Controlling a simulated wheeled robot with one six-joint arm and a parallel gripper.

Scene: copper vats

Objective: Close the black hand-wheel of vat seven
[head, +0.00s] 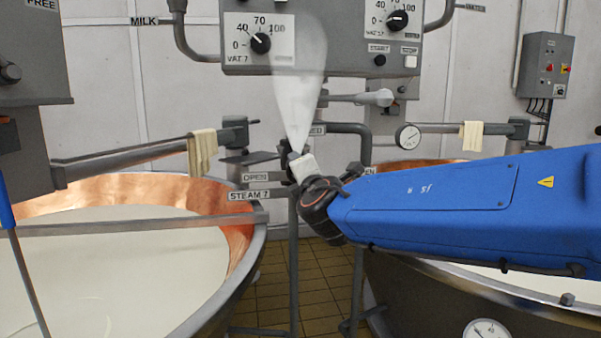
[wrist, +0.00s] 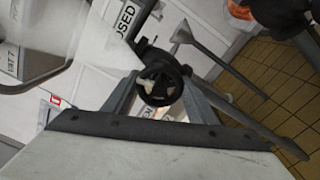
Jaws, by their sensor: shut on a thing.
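The black hand-wheel (wrist: 161,72) sits between my gripper's two fingers in the wrist view. My gripper (wrist: 160,90) is shut on it, with one finger on each side of the rim. In the head view my gripper (head: 296,166) reaches the valve from the right and hides most of the wheel. An OPEN label (head: 256,177) and a STEAM 7 label (head: 249,195) are just left of the wheel. A CLOSED label (wrist: 124,20) is partly hidden above it. A white steam plume (head: 300,75) rises above the valve.
A copper vat (head: 238,240) of white liquid stands at left, another (head: 385,168) at right behind my arm. A control panel (head: 320,58) marked VAT 7 hangs above. Grey pipes (head: 345,128) surround the valve. Tiled floor (head: 310,285) shows between the vats.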

